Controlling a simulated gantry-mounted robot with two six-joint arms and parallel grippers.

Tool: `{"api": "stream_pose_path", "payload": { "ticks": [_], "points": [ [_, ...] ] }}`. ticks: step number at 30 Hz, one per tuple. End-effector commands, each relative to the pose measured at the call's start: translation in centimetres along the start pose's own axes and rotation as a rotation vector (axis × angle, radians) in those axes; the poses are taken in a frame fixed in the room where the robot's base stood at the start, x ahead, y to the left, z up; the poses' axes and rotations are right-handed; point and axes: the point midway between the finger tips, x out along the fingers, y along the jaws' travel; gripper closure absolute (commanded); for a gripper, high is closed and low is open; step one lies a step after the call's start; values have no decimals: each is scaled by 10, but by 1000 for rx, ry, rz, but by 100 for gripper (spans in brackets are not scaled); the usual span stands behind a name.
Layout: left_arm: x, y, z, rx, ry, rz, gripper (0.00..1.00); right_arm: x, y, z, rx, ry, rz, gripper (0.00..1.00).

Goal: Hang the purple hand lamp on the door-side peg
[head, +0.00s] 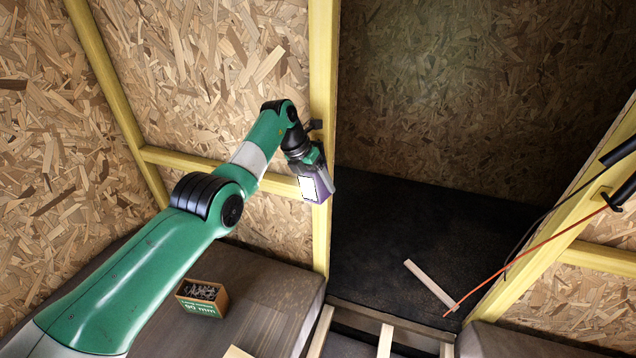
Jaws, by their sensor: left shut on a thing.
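The purple hand lamp (323,188) has a pale lit-looking face and hangs below my left gripper (308,162) in the head view. My left gripper is shut on the lamp, and its fingers are mostly hidden. The lamp is in front of the yellow upright post at the left side of the dark opening. A small dark piece (316,125) shows against that post beside my wrist; I cannot tell if it is a peg. Whether the lamp touches the post is unclear. My right gripper is not in view.
A box of small metal parts (203,292) sits on the brown ledge (265,300) at lower left. A loose wooden strip (430,284) lies on the black floor (400,220). An orange cord (530,252) and black items (622,190) are at the right post.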

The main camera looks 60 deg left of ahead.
Motion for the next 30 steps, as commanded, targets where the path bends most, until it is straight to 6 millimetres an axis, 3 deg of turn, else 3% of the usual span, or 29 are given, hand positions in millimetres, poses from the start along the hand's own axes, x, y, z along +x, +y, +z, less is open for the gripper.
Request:
{"api": "stream_pose_path", "payload": {
  "ticks": [5, 6, 10, 20, 23, 30],
  "points": [
    [-1, 0, 1, 0, -3, 0, 100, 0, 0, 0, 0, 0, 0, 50],
    [-1, 0, 1, 0, -3, 0, 22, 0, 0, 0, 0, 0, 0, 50],
    [-1, 0, 1, 0, -3, 0, 0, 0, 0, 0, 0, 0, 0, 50],
    [-7, 0, 1, 0, -4, 0, 0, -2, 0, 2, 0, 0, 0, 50],
    [-21, 0, 1, 1, -7, 1, 0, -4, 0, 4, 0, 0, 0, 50],
    [-81, 0, 1, 1, -6, 1, 0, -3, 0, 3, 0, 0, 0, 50]
  ]
}}
